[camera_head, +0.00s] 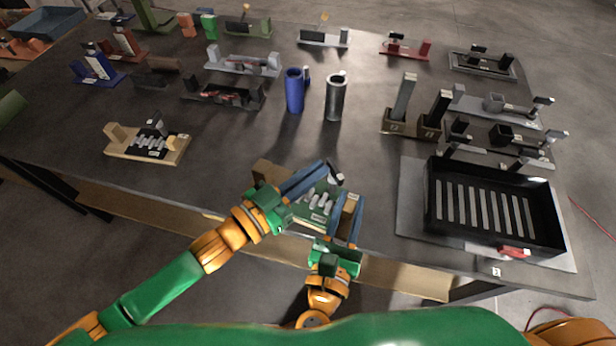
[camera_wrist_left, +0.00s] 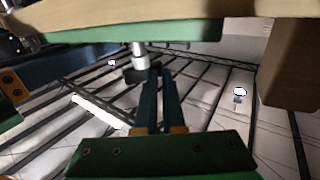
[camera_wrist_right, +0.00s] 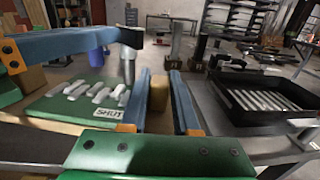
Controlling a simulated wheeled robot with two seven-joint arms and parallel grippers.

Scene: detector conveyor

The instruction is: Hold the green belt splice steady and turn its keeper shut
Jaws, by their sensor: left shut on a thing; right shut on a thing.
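The green belt splice (camera_head: 312,212) lies near the table's front edge, with a row of pale links, a SHUT label and a tan block (camera_head: 351,201) at its right end. In the right wrist view its green plate (camera_wrist_right: 52,109) is flat. My left gripper (camera_head: 329,170) reaches in from the left, shut on the dark keeper on its upright grey post (camera_wrist_right: 128,68). In the left wrist view the post (camera_wrist_left: 138,52) stands at the fingertips; the keeper is partly hidden. My right gripper (camera_head: 349,207) is shut on the tan end block (camera_wrist_right: 158,93), between its fingers.
A black slatted tray (camera_head: 550,215) stands on a grey mat to the right. Blue (camera_head: 294,92) and grey (camera_head: 335,97) cylinders stand behind the splice. A tan splice-like fixture (camera_head: 118,147) lies to the left. Other fixtures line the back. The table between has clear patches.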

